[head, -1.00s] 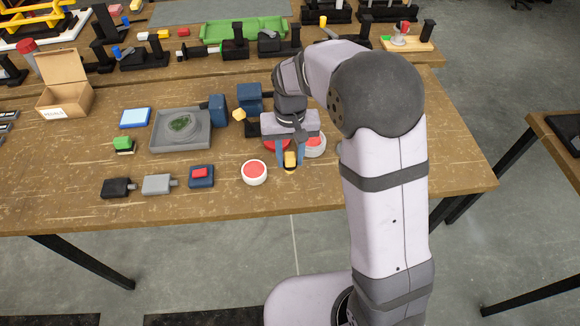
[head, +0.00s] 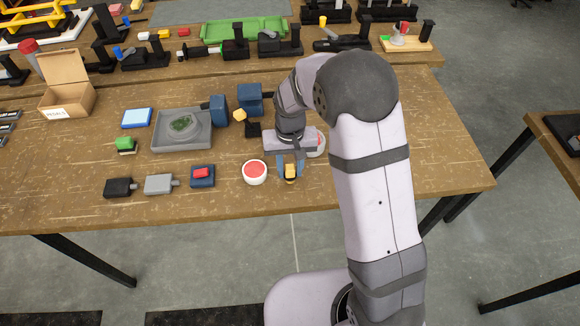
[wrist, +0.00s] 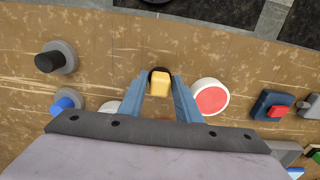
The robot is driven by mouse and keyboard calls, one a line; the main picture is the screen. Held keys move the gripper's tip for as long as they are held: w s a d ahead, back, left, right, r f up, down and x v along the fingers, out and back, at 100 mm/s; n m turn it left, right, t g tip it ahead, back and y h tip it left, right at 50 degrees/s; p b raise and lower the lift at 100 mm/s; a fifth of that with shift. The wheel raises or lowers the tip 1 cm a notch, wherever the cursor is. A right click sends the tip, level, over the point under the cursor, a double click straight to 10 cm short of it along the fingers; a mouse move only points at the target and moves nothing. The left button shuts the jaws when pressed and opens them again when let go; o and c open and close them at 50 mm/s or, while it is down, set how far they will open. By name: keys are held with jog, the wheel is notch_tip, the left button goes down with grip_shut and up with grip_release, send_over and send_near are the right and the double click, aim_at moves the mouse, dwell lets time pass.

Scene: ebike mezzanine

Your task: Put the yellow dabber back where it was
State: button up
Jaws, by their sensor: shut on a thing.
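The yellow dabber (head: 290,171) is between the two blue fingers of my gripper (head: 289,174), near the front edge of the table (head: 370,185). In the wrist view the dabber (wrist: 159,82) shows as a yellow block with a dark part behind it, and my gripper (wrist: 159,86) is shut on it. I cannot tell whether the dabber touches the table. A round white pot with a red top (head: 255,172) stands just left of it; it also shows in the wrist view (wrist: 210,97), apart from the finger.
Another round item (head: 320,146) is partly hidden by my gripper. The table's right end is clear.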

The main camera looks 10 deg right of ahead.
aim_at(290, 168)
jog(key=shift+f, duration=0.1)
jog(key=o, duration=0.9)
notch_tip(290, 168, up, 12)
jog(key=shift+r+b, duration=0.15)
jog(key=shift+b, duration=1.05)
jog(key=s+d+f, duration=0.2)
jog(key=s+d, duration=0.1)
jog(key=s, duration=0.3)
jog(key=s+d+f, duration=0.2)
jog(key=s+d, duration=0.1)
jog(key=s, duration=0.3)
jog(key=s+d+f, duration=0.3)
jog(key=s, duration=0.3)
jog(key=shift+s, duration=0.4)
